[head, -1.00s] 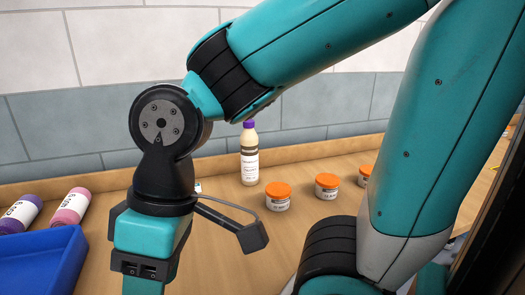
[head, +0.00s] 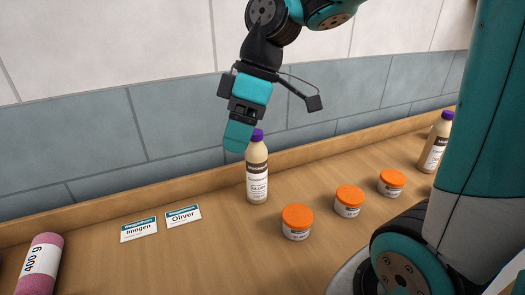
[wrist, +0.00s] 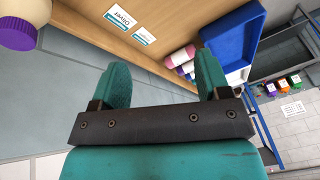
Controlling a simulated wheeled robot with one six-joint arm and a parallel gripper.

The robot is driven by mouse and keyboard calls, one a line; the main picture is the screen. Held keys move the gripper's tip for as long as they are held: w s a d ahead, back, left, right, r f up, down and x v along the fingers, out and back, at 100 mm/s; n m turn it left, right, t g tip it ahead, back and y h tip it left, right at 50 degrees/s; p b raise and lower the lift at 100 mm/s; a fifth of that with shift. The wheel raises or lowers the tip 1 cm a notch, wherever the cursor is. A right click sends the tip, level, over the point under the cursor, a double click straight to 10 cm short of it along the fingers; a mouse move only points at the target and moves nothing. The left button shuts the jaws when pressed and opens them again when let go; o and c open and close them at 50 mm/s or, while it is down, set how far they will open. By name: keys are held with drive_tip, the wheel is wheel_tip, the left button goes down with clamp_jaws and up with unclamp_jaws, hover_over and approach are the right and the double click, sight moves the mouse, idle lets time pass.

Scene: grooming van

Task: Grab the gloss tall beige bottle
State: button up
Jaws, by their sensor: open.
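A tall beige bottle (head: 257,180) with a purple cap and a white and brown label stands upright on the wooden counter, near the wall. A second beige bottle (head: 434,148) with a purple cap stands at the far right, partly hidden by my arm. I cannot tell which is gloss. My gripper (head: 238,136) is open and empty. In the head view a finger overlaps the left side of the first bottle's cap; contact cannot be told. In the wrist view my gripper (wrist: 163,70) shows both fingers apart with nothing between them; a purple-capped bottle (wrist: 20,12) is cut off at the upper left.
Orange-lidded jars (head: 297,222) stand in a row right of the first bottle. Name cards (head: 139,229) lie left of it, with a pink bottle (head: 41,268) on its side beyond. A blue tray (wrist: 237,30) shows in the wrist view. The tiled wall is close behind.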

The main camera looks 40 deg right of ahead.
drive_tip(key=w+d+r+n+p, duration=0.3)
drive_tip(key=w+d+r, duration=0.3)
drive_tip(key=d, duration=0.4)
drive_tip(key=n+p, duration=0.1)
drive_tip(key=p, duration=0.1)
approach(257, 131)
drive_tip(key=shift+n, duration=0.3)
drive_tip(key=x, duration=0.3)
drive_tip(key=p+x, duration=0.1)
drive_tip(key=x, duration=0.1)
drive_tip(key=shift+s, duration=0.35)
drive_tip(key=shift+t, duration=0.3)
drive_tip(key=shift+p+x, duration=1.1)
drive_tip(key=shift+x, duration=1.8)
drive_tip(key=shift+w, duration=0.15)
clamp_jaws()
